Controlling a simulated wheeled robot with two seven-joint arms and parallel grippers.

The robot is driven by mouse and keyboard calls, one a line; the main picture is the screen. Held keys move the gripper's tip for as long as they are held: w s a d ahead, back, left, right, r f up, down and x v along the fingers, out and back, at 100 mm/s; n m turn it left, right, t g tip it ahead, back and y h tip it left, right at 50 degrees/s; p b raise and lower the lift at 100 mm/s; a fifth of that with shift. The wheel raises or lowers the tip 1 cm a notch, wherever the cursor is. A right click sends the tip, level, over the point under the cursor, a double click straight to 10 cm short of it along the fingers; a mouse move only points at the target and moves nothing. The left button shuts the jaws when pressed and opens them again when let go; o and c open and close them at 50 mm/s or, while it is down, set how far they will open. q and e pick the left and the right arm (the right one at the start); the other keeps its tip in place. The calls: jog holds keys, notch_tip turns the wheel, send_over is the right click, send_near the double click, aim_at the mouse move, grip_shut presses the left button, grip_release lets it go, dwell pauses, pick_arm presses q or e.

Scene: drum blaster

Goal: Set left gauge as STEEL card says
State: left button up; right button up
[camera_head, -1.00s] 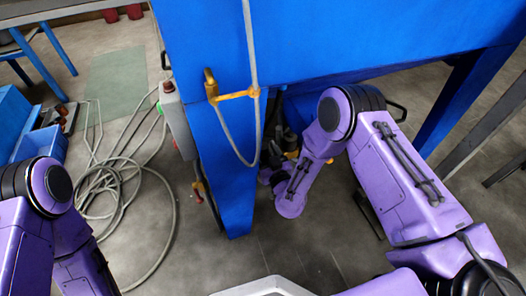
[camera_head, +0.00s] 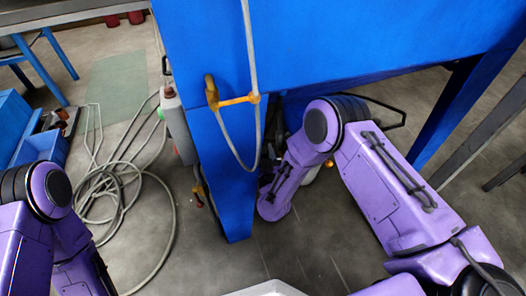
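A large blue machine (camera_head: 340,40) fills the upper middle, with a blue leg (camera_head: 225,170) running down to the floor. No gauge and no STEEL card can be made out in this view. My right arm comes in from the right and bends at its elbow beside the blue leg. Its gripper is hidden behind the arm and the leg. My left arm is at the lower left, and its gripper is out of the picture.
A grey hose hangs from a yellow bracket (camera_head: 238,100) on the leg. A grey control box (camera_head: 178,125) is on the leg's left side. Coiled cables (camera_head: 115,190) lie on the floor at left. Blue bins (camera_head: 40,150) stand at the far left.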

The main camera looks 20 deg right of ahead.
jog(key=shift+h, duration=0.3)
jog(key=o, duration=0.9)
jog(key=shift+o, duration=0.2)
jog(key=n+y, duration=0.1)
jog(key=y, duration=0.2)
jog(key=shift+d+f+n+b, duration=0.1)
jog(key=shift+d+n+b, duration=0.05)
jog(key=shift+n+b, duration=0.2)
jog(key=s+d+f+m+g+h+p, duration=0.1)
jog(key=s+d+g+p, duration=0.2)
jog(key=s, duration=0.7)
jog(key=s+d+f+m+g+h+p, duration=0.1)
jog(key=s+d+g+p, duration=0.3)
jog(key=s, duration=0.7)
jog(key=s+d+m+g+p, duration=0.3)
jog(key=s+d+g+p, duration=0.1)
jog(key=s, duration=0.6)
jog(key=shift+s+d+f+g+h, duration=0.2)
jog(key=shift+d+f+g+h, duration=0.2)
jog(key=shift+d+g, duration=0.25)
